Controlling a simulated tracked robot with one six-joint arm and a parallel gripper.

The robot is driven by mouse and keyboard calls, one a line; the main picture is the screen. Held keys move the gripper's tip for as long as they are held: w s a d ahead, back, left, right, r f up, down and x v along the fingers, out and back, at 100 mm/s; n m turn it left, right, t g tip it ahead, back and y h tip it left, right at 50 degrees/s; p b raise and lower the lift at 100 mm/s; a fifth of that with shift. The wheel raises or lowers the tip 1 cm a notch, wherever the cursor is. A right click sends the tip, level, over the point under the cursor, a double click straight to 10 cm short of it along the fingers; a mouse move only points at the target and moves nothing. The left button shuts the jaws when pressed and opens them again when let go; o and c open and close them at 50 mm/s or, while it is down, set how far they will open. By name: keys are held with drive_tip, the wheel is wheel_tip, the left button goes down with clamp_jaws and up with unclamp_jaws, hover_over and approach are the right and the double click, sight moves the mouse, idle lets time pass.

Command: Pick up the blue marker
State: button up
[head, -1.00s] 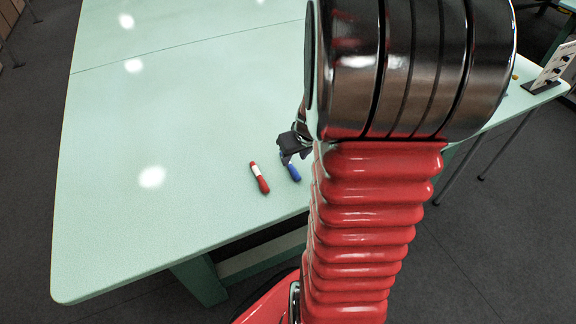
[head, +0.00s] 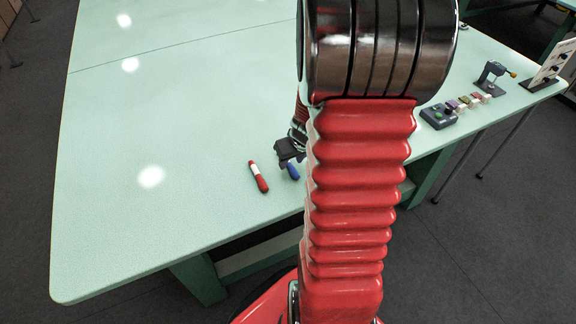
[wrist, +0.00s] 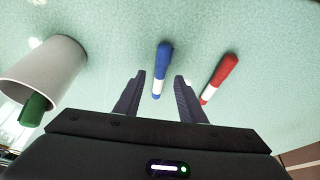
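The blue marker (head: 294,173) lies on the pale green table near its front edge, partly covered by my gripper (head: 289,151) in the head view. In the wrist view the blue marker (wrist: 163,58), with a white band near its lower end, points down between the two fingers of my gripper (wrist: 159,76). The fingers are open and apart from it on both sides. I cannot tell how high the fingertips are above the table.
A red marker (head: 258,177) lies to the left in the head view; in the wrist view it (wrist: 223,72) is just right of the fingers. A pale cup (wrist: 45,70) with a green thing (wrist: 34,108) in it is at the wrist view's left. A dark button box (head: 439,116) stands on the table's right.

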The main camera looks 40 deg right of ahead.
sight(288, 165)
drive_tip(key=shift+x, duration=1.05)
clamp_jaws()
